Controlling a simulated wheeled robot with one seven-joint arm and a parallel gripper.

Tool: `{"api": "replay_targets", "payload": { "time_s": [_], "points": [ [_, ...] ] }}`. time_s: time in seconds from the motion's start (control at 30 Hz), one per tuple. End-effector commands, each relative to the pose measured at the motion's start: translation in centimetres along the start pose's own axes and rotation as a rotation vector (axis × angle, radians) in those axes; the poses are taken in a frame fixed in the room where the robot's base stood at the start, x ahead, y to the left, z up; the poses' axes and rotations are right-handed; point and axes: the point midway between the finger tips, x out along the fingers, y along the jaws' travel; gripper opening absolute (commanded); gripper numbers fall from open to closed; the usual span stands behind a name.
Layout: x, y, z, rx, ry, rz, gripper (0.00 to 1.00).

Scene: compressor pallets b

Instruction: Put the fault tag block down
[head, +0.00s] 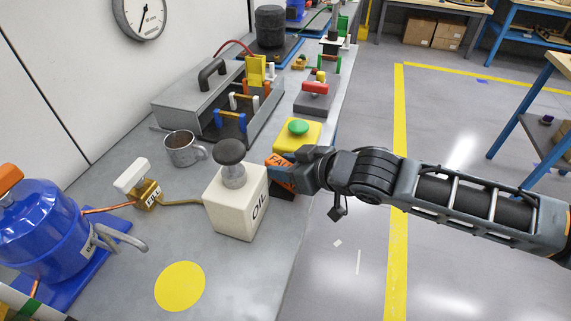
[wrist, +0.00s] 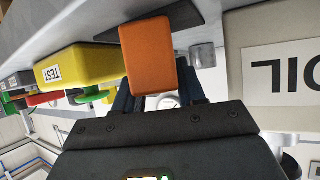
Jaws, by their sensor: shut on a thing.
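The fault tag block (head: 277,162) is orange with dark lettering, partly covered by my gripper. In the wrist view the orange block (wrist: 148,55) sits between the fingers and its face is plain. My gripper (head: 292,172) is shut on it at the bench's right edge, between the white OIL container (head: 235,205) and the yellow box with a green button (head: 298,134). A dark flat patch (wrist: 185,20) shows on the bench beside the block. I cannot tell whether the block touches the bench.
A yellow disc (head: 180,287) marks clear bench (head: 225,275) at the front. A metal mug (head: 182,149), a brass valve (head: 147,193) and a blue compressor (head: 45,235) stand to the left. A grey open toolbox (head: 190,100) and a red-topped box (head: 314,97) are farther back.

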Motion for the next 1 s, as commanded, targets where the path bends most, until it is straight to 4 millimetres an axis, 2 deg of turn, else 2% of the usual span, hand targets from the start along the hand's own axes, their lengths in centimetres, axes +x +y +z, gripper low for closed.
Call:
{"api": "replay_targets", "payload": {
  "time_s": [0.1,0.13,0.37,0.73,0.87,1.0],
  "points": [
    [0.1,0.0,0.3,0.0,0.0,0.0,0.1],
    [0.1,0.0,0.2,0.0,0.0,0.0,0.42],
    [0.1,0.0,0.1,0.0,0.0,0.0,0.64],
    [-0.4,0.1,0.0,0.0,0.0,0.001,0.65],
    [-2.2,0.2,0.0,0.0,0.002,0.002,0.65],
    [-5.0,0.2,0.0,0.001,0.002,0.003,0.65]
  ]
}}
